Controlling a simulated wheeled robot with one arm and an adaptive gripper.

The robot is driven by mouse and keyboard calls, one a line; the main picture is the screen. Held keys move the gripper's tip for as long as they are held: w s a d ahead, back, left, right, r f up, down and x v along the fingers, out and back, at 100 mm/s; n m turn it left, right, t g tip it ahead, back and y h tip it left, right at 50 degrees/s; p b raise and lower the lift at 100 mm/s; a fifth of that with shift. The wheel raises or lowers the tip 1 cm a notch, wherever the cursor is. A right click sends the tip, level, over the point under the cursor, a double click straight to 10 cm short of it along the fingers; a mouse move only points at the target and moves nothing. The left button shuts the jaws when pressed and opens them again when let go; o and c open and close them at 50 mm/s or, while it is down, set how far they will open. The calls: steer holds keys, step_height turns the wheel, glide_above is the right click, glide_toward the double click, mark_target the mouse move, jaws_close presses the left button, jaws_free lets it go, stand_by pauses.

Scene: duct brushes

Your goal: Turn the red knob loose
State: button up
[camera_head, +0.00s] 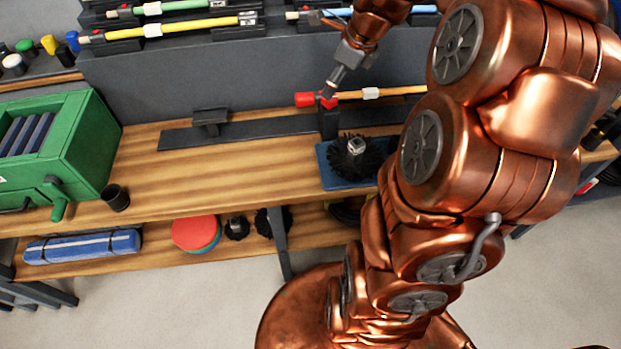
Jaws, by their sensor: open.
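A small red knob (328,103) sits on top of a dark clamp post (329,125) on the wooden bench, beside an orange rod (400,91) with a white band. A red cylinder (305,99) lies just left of the knob, in line with the rod. My gripper (328,92) comes down from the upper right, with its fingertips at or just above the red knob. It is open. The fingers are small and overlap the knob in the picture, so I cannot tell whether they touch it. My copper arm hides the rod's right end.
A black round brush (352,160) stands on a blue mat (328,177) in front of the clamp. A dark bar with a raised block (210,122) lies left. A green box (55,145) and black cup (116,198) stand farther left. Rods (185,28) rest on racks behind.

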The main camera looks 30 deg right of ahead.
steer(key=s+a+n+g+h+p, duration=0.1)
steer(key=s+a+n+g, duration=0.3)
steer(key=s+a+n, duration=1.4)
steer(key=shift+s+a+f+n+g+p, duration=0.25)
steer(key=shift+s+n, duration=0.65)
steer(key=shift+n, duration=1.7)
